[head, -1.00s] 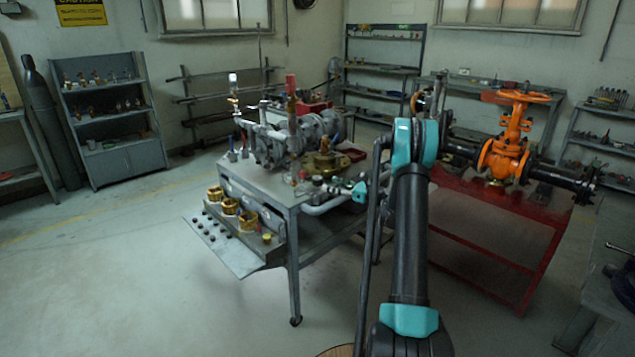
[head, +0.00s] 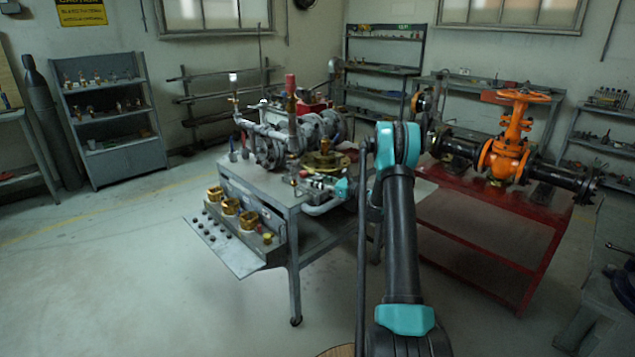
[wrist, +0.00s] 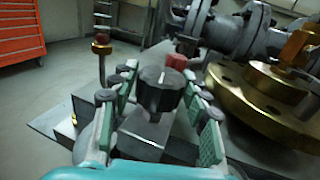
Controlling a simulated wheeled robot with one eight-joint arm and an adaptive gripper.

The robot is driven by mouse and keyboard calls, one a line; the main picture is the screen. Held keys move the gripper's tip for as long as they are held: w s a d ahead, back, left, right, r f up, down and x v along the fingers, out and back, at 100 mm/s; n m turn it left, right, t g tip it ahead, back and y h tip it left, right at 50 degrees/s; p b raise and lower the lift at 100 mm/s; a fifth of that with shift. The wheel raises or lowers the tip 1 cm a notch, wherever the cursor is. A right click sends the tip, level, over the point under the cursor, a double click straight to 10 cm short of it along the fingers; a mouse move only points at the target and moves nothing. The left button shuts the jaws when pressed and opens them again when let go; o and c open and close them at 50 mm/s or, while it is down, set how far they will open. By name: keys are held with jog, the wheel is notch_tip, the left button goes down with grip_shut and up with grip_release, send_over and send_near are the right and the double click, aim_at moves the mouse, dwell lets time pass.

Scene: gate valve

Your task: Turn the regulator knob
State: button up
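The regulator knob (wrist: 158,92) is black with a white mark on top. In the wrist view it stands between the two green-padded fingers of my gripper (wrist: 160,105). The fingers are open, one on each side of the knob. I cannot tell whether either pad touches it. In the head view my gripper (head: 341,188) is at the front right corner of the grey workbench (head: 262,192), beside the pipe fittings. The knob cannot be made out clearly there.
A brass flange (wrist: 255,105) and grey pipework (wrist: 235,30) are close on the right and behind the knob. A red piece (wrist: 176,61) shows just behind it. An orange gate valve (head: 505,150) stands on a red table (head: 490,220) to the right. The floor in front is clear.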

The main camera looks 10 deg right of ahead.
jog(key=c, duration=0.7)
jog(key=shift+a+m+t+h, duration=0.1)
jog(key=shift+m+t+h, duration=0.7)
jog(key=shift+t, duration=0.2)
jog(key=shift+m+t+h, duration=0.9)
jog(key=shift+h, duration=0.2)
jog(key=o, duration=1.2)
jog(key=v, duration=1.2)
